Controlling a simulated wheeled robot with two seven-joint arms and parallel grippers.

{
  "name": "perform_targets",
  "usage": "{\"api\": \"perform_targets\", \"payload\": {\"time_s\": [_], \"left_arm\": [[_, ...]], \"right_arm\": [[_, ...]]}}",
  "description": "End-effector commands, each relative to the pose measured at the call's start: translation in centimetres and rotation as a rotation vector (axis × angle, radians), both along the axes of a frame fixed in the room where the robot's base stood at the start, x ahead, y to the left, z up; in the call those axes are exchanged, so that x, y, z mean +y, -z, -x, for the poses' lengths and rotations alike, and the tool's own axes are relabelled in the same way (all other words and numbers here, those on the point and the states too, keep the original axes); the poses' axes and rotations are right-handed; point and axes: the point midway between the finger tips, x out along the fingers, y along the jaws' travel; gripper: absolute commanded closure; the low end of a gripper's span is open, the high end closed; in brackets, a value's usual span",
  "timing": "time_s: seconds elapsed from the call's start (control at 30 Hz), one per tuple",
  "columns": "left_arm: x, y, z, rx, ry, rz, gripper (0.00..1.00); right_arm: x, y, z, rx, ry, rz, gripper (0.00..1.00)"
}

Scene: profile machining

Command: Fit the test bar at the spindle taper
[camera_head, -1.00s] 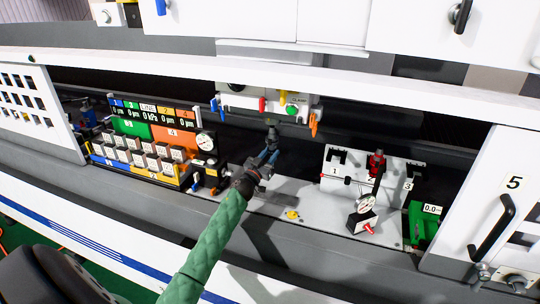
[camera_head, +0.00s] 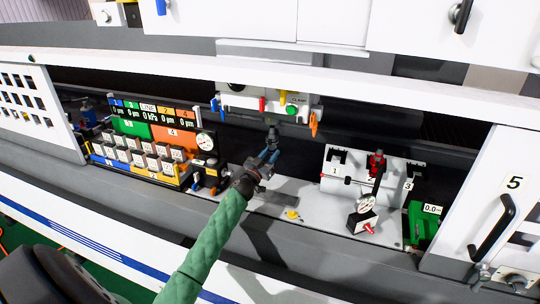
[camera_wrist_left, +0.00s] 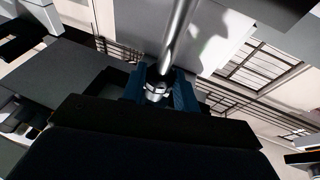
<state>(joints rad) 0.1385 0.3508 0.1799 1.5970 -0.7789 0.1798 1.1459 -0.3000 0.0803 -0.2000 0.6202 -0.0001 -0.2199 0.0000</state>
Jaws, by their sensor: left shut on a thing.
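My left gripper (camera_head: 266,159) reaches in from the lower left under the spindle head (camera_head: 268,100). In the left wrist view its blue fingers (camera_wrist_left: 160,92) are shut around a shiny metal bar (camera_wrist_left: 177,38), which extends away from them. In the head view a dark upright piece (camera_head: 273,136) shows between the fingers and the underside of the spindle head. I cannot tell whether it is the bar's end or part of the spindle, and the taper contact is hidden. My right gripper is not in view.
A panel with displays and numbered blocks (camera_head: 137,153) stands left of the gripper. To the right are a white numbered rack (camera_head: 334,181), a dial gauge (camera_head: 366,204) and a green box (camera_head: 424,225). The grey table (camera_head: 305,221) has some clear room in front.

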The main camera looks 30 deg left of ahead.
Motion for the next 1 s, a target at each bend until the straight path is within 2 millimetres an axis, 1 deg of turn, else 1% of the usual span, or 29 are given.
{"api": "perform_targets", "payload": {"time_s": [1.0], "left_arm": [[0.0, -2.1, 0.0, -0.003, 0.0, -0.001, 1.0]], "right_arm": [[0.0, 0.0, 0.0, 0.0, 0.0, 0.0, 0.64]]}}
